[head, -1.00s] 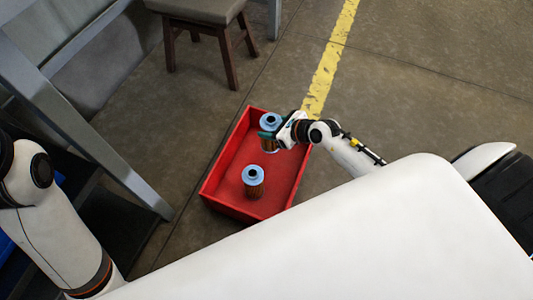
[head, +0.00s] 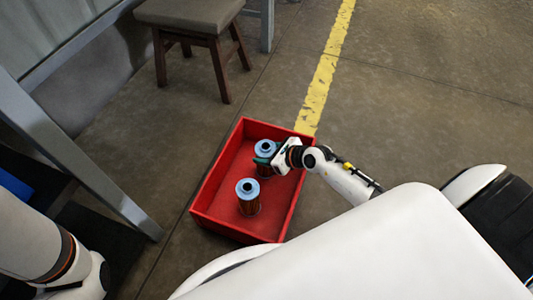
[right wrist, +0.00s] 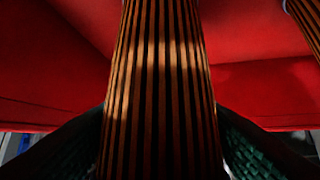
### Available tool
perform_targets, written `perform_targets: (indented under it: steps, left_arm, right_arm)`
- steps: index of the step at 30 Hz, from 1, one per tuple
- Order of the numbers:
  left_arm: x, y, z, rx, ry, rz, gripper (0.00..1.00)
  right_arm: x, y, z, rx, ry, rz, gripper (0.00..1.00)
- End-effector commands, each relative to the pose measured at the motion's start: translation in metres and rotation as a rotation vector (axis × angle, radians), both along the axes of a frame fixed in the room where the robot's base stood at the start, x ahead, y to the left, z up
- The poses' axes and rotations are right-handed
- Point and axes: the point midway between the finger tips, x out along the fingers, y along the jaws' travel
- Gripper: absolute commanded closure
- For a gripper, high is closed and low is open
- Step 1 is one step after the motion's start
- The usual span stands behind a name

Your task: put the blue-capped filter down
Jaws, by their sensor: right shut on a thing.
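My right gripper (head: 268,160) is shut on a blue-capped filter (head: 265,146) with a ribbed brown body, inside the far part of the red crate (head: 208,188). In the right wrist view the ribbed body (right wrist: 160,90) stands between the two dark green-tipped fingers. The held filter looks upright; whether its base touches the crate floor is hidden. A second blue-capped filter (head: 248,190) stands upright in the nearer part of the crate. Its ribbed side shows at the top right of the right wrist view (right wrist: 308,22). My left arm shows at the left, its gripper out of frame.
A stool (head: 190,15) stands on the floor beyond the crate. A grey metal frame (head: 85,150) runs along the left. A yellow floor line (head: 325,70) passes behind the crate. Crate floor is free left of the filters, and open floor lies to the right.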

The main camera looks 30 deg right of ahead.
Motion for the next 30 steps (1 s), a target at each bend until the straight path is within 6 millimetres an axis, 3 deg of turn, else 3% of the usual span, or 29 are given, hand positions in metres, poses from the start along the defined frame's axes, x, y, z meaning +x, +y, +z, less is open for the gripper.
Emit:
perform_targets:
  steps: [4, 5, 9, 17, 22, 30]
  left_arm:
    - [0.000, 0.000, -0.002, 0.000, 0.000, 0.000, 0.67]
    - [0.000, 0.000, -0.002, 0.000, 0.000, 0.000, 0.67]
    - [0.000, 0.000, -0.002, 0.000, 0.000, 0.000, 0.67]
    - [0.000, 0.000, -0.001, 0.000, -0.001, 0.000, 0.67]
    - [-0.001, 0.000, 0.012, -0.001, -0.006, -0.002, 0.67]
    - [0.036, 0.002, 0.006, -0.006, 0.119, -0.005, 0.67]
  right_arm:
    - [0.000, 0.000, -0.004, 0.000, -0.001, 0.001, 0.70]
    - [0.000, 0.000, -0.004, -0.001, 0.000, 0.001, 0.41]
    - [0.000, 0.000, -0.003, -0.001, 0.000, 0.001, 0.23]
    - [0.000, 0.000, -0.002, -0.001, 0.000, 0.001, 0.23]
    - [-0.009, -0.005, 0.010, -0.003, 0.002, 0.000, 0.23]
    - [-0.047, -0.026, 0.041, -0.004, 0.003, 0.000, 0.23]
